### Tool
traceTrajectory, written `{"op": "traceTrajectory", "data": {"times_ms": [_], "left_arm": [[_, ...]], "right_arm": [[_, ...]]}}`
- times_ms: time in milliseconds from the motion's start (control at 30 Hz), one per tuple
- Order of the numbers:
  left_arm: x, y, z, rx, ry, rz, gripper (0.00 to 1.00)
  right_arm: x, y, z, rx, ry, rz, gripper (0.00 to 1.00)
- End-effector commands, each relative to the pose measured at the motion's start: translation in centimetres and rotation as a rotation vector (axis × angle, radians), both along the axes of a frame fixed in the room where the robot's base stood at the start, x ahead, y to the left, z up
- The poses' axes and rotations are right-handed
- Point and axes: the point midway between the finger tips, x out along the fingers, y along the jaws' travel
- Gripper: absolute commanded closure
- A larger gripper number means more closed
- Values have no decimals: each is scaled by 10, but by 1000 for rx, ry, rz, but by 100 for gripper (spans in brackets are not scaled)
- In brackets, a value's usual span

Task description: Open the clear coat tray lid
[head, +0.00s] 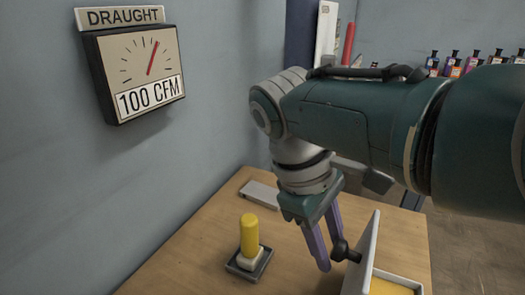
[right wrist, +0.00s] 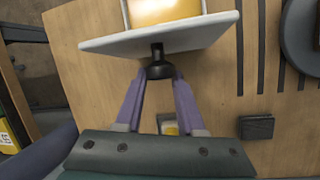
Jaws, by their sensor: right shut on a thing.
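The clear coat tray (head: 415,283) is a pale, shallow tray with yellow inside, at the bottom of the head view and partly cut off. Its white lid (head: 366,252) stands steeply tilted at the tray's left side, with the yellow inside showing behind it. A dark round knob (head: 342,250) sticks out from the lid. My right gripper (head: 331,252) has its purple fingers shut on this knob. In the right wrist view the knob (right wrist: 158,68) sits between the fingertips, under the lid (right wrist: 160,37). My left gripper is not in view.
A yellow-handled tool (head: 249,235) stands in a small dark holder on the wooden table (head: 190,265), left of my gripper. A flat grey block (head: 260,194) lies behind it. A draught gauge (head: 140,70) hangs on the wall. Several bottles (head: 455,65) stand at the far right.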

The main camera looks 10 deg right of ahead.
Motion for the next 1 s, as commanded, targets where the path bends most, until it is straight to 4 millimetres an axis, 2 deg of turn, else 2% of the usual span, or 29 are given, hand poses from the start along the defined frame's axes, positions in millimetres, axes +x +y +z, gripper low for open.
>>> {"op": "traceTrajectory", "data": {"times_ms": [867,900,1000], "left_arm": [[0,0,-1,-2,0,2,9],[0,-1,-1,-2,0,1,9],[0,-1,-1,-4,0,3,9]], "right_arm": [[-4,1,-3,0,17,-4,100],[-4,1,-3,0,17,-4,59],[-4,1,-2,-1,15,-3,47]]}}
